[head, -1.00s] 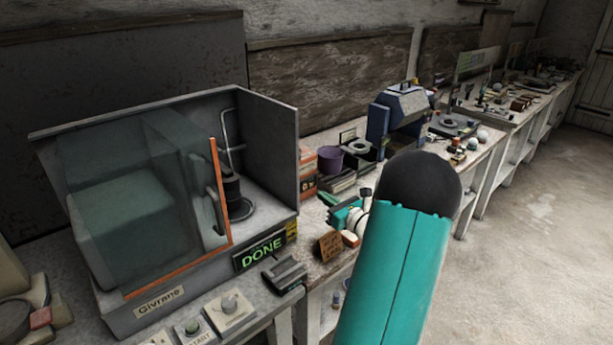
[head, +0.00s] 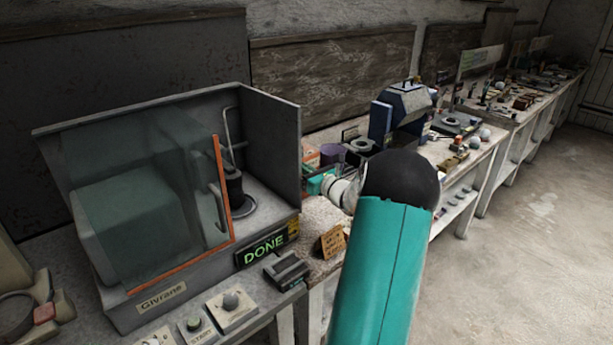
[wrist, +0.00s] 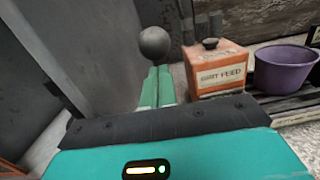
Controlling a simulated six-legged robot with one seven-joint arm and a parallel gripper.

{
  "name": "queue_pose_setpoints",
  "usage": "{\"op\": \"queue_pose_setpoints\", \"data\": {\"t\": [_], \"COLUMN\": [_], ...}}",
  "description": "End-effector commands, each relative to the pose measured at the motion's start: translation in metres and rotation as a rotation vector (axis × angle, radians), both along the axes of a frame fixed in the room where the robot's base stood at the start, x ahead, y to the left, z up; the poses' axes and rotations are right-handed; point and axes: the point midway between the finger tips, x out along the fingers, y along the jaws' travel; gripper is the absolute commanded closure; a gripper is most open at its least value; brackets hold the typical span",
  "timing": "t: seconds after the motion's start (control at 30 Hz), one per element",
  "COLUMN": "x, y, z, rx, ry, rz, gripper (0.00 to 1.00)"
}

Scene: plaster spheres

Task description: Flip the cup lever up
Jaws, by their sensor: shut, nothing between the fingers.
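A dark round knob or ball (wrist: 154,42) shows in the wrist view just beyond my fingertips, near a grey panel; I cannot tell what it is fixed to, or whether the fingers touch it. My gripper (wrist: 158,82) has its teal fingers together with nothing between them. In the head view my gripper (head: 308,182) is beside the right wall of the grey machine (head: 272,150), partly hidden by that wall. Inside the machine a bent metal rod (head: 228,125) stands by a dark cylinder (head: 234,188). No part is clearly identifiable as the cup lever.
An orange grit feed box (wrist: 217,70) and a purple bucket (wrist: 286,68) stand right of my fingers. The machine's clear door (head: 170,190) has an orange edge, and its sign (head: 264,250) reads DONE. A small cardboard sign (head: 332,242) stands on the bench.

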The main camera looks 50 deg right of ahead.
Motion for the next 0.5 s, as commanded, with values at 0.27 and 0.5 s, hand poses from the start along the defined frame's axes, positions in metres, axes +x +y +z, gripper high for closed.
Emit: {"op": "queue_pose_setpoints", "data": {"t": [0.27,0.5], "x": [0.0,0.0], "y": [0.0,0.001], "z": [0.001,0.023], "rx": [0.0,0.012], "ry": [0.001,0.084], "rz": [0.0,0.006], "gripper": [1.0,1.0]}}
